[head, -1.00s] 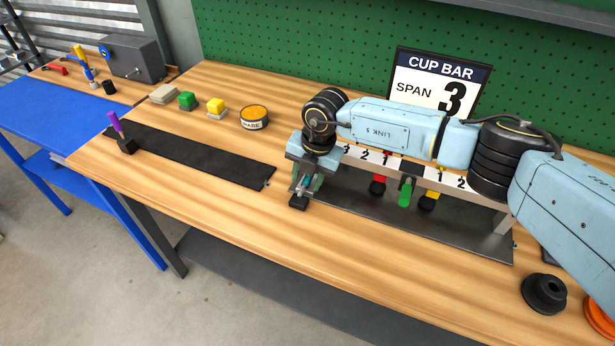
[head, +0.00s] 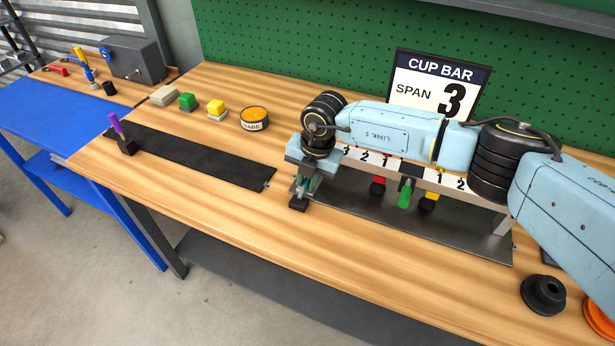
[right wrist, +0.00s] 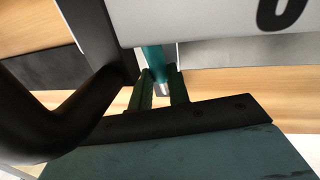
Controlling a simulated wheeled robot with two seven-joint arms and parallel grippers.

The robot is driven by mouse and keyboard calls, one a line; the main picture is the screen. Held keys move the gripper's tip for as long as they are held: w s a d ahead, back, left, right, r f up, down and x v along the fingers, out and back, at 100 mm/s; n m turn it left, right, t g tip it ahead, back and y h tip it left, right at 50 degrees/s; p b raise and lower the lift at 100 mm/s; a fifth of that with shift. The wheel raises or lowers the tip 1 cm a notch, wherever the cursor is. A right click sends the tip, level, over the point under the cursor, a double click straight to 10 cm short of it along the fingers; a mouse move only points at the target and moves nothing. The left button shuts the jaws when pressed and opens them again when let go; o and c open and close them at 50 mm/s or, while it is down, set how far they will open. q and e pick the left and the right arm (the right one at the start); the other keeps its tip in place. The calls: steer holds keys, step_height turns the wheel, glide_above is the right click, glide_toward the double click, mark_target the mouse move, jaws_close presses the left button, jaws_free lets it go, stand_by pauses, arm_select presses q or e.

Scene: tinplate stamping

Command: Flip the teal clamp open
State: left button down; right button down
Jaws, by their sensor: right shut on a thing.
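The teal clamp (right wrist: 155,62) shows in the right wrist view as a narrow teal handle just below the white numbered bar. My right gripper (right wrist: 162,88) is shut on it, with a finger on either side. In the head view my right gripper (head: 304,188) points down at the left end of the cup bar (head: 436,186), and I cannot make out the clamp there. The clamp's upper part is hidden. My left gripper is out of view.
A black strip (head: 200,159) with a purple-handled piece (head: 118,128) lies left. A sign reading span 3 (head: 440,83) stands behind.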

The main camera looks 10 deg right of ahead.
mark_target(304, 183)
steer(key=shift+s+a+r+t+h+p, duration=0.2)
steer(key=shift+s+r+t+h+p, duration=0.15)
steer(key=shift+t+h+p, duration=0.3)
steer(key=shift+s+a+r+t, duration=0.1)
steer(key=shift+a+t, duration=0.05)
steer(key=shift+t, duration=0.4)
steer(key=shift+s+a+t+h, duration=0.15)
steer(key=shift+s+t+h, duration=0.1)
steer(key=shift+t+h, duration=0.35)
steer(key=shift+s+a+r+n+t+h+b, duration=0.1)
steer(key=shift+s+r+n+t+h+b, duration=0.1)
steer(key=shift+t+h+b, duration=0.4)
steer(key=shift+s+a+r+n+t+h+b, duration=0.15)
steer(key=shift+t+b, duration=0.25)
steer(key=shift+b, duration=0.45)
steer(key=c, duration=1.3)
jaws_free()
